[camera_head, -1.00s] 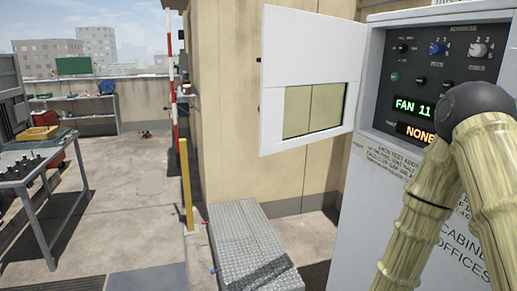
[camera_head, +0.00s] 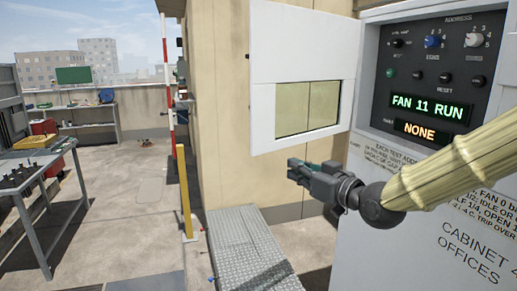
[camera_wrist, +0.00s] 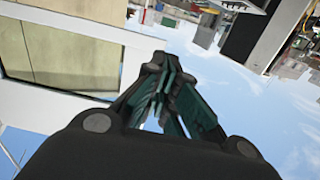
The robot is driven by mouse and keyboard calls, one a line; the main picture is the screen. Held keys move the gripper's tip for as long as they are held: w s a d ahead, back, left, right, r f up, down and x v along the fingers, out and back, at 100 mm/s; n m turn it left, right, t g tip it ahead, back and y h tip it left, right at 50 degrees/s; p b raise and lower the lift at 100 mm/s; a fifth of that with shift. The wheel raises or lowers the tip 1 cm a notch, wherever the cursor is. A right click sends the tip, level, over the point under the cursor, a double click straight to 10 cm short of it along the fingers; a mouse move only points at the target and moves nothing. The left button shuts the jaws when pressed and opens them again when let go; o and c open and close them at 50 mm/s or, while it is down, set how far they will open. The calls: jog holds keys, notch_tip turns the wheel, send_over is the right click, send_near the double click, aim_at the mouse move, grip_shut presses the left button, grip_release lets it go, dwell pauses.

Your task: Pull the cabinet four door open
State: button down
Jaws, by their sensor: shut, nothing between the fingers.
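The cabinet four door (camera_head: 304,68) is a white panel with a window cut-out, swung open to the left of the cabinet. The white cabinet (camera_head: 385,255) stands at the right, lettered "CABINET 4 OFFICES". Its exposed dark control panel (camera_head: 425,75) shows "FAN 11 RUN" and "NONE". My gripper (camera_head: 291,170) is shut and empty, just below the door's lower edge in the head view, pointing left. In the wrist view my gripper (camera_wrist: 155,65) has its fingers together, with the white door frame (camera_wrist: 75,105) to the left. I cannot tell whether it touches the door.
A grey metal step (camera_head: 245,250) lies on the floor below the door. A yellow post (camera_head: 185,190) and a red-and-white pole (camera_head: 168,90) stand left of the beige wall (camera_head: 215,90). A workbench (camera_head: 35,165) is at the far left. Open floor lies between.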

jog(key=r, duration=0.1)
jog(key=p, duration=0.5)
send_near(255, 145)
jog(key=x, duration=0.7)
jog(key=shift+w+a, duration=0.15)
jog(key=shift+w, duration=0.1)
